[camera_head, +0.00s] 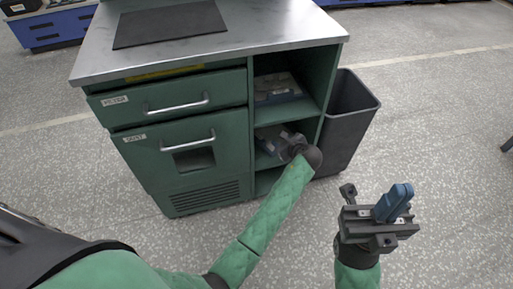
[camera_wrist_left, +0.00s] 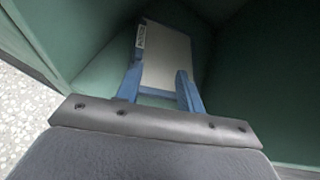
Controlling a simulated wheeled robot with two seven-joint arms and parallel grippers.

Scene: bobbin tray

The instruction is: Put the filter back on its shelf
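My left gripper (camera_head: 272,140) reaches into the middle compartment of the green cabinet's open shelves. In the left wrist view its two blue fingers (camera_wrist_left: 158,92) stand apart, at either side of a flat pale-grey panel with a white label, likely the filter (camera_wrist_left: 167,58). The panel's near end lies between or just beyond the fingertips; I cannot tell whether they press on it. In the head view it is mostly hidden by my arm and the shelf. My right gripper (camera_head: 396,203) is over the floor, right of the cabinet, its blue fingers together with nothing visible between them.
The upper compartment holds a grey box-like item (camera_head: 277,89). Green shelf walls (camera_wrist_left: 85,35) stand close around my left gripper. A dark bin (camera_head: 348,115) stands against the cabinet's right side. A dark mat (camera_head: 170,24) lies on the metal top.

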